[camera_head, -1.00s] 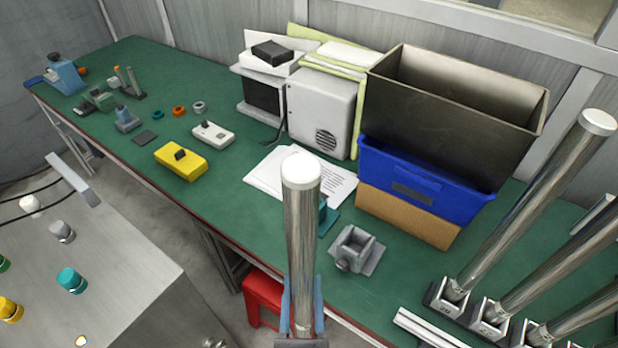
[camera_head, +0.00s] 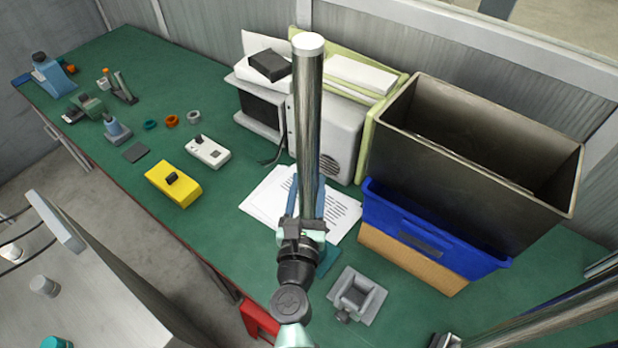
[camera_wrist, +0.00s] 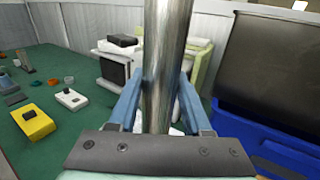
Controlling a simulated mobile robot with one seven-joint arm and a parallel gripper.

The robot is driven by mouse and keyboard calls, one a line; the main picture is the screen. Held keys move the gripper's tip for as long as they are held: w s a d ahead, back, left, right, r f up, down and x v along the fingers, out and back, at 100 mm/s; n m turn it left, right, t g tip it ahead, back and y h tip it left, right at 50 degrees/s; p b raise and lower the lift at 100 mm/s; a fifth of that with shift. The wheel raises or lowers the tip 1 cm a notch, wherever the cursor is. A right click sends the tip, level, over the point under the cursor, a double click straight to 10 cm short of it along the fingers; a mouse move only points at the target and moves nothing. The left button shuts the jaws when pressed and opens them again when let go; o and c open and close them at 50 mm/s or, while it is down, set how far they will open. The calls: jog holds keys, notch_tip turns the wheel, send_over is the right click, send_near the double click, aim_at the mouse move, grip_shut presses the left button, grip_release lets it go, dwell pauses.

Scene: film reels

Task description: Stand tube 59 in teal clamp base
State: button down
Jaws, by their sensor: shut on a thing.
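My gripper (camera_head: 305,208) is shut on a long shiny metal tube (camera_head: 309,115) with a white top and holds it nearly upright over the bench. In the wrist view the tube (camera_wrist: 166,50) runs up between the two blue fingers (camera_wrist: 160,105). I cannot read a number on it. The teal clamp base (camera_head: 328,257) shows only in part, just right of and behind my wrist, near the paper sheets. Most of it is hidden by my gripper. The tube's lower end is hidden too, so I cannot tell whether it touches the base.
A grey clamp base (camera_head: 356,294) stands to the right. A blue bin (camera_head: 430,235) and a large dark metal bin (camera_head: 470,165) are stacked behind it. More tubes (camera_head: 540,320) lean at lower right.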

jog(key=shift+s+f+b, duration=0.15)
jog(key=shift+f+b, duration=0.15)
jog(key=f+b, duration=0.2)
jog(key=f, duration=0.1)
jog(key=shift+w+b, duration=0.2)
jog(key=shift+b, duration=0.1)
jog(key=shift+s+f+b, duration=0.1)
jog(key=shift+f+b, duration=0.65)
jog(key=shift+b, duration=0.1)
jog(key=shift+f+b, duration=0.6)
jog(key=c, duration=0.6)
grip_release()
jog(key=shift+f, duration=0.15)
jog(key=b, duration=0.2)
send_near(307, 214)
jog(key=shift+w, duration=0.4)
dwell(0.5)
